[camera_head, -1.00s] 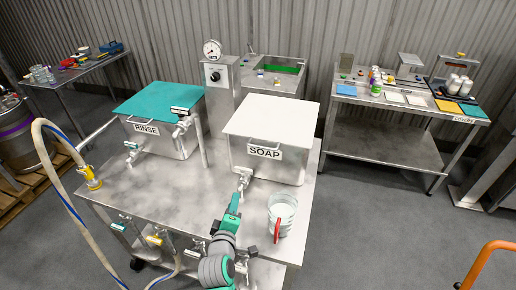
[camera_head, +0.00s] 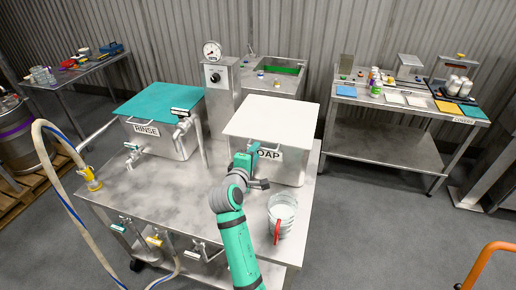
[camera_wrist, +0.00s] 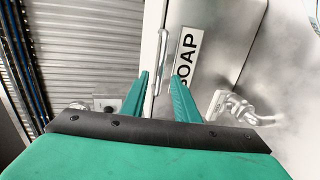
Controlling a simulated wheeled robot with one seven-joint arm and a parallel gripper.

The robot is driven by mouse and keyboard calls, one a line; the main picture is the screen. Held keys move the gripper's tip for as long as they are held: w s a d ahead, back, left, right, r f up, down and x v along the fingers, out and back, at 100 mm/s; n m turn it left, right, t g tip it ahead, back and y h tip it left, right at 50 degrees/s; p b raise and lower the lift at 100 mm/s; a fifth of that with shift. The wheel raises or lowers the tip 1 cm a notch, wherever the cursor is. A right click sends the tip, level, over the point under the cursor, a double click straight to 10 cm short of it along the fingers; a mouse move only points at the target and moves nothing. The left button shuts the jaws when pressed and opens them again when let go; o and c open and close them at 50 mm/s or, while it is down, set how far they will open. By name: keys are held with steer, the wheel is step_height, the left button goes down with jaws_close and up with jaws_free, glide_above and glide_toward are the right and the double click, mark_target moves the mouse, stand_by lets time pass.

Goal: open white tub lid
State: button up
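The white lid (camera_head: 272,117) lies flat and closed on the steel tub labelled SOAP (camera_head: 290,170). A metal bar handle (camera_wrist: 162,48) shows on the tub's front beside the SOAP label (camera_wrist: 186,55) in the wrist view. My gripper (camera_head: 246,160) is at the tub's front, just below the lid's front edge, and covers part of the label in the head view. In the wrist view, my gripper's two teal fingers (camera_wrist: 159,76) are apart, with the bar running between them. Contact with the bar cannot be told.
A glass jug (camera_head: 281,214) with a red handle stands right of my arm. The RINSE tub (camera_head: 172,138) with its teal lid (camera_head: 160,102) is at the left. A tap (camera_wrist: 236,108) shows near the fingers in the wrist view.

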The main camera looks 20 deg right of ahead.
steer(key=shift+x, duration=2.2)
jaws_close()
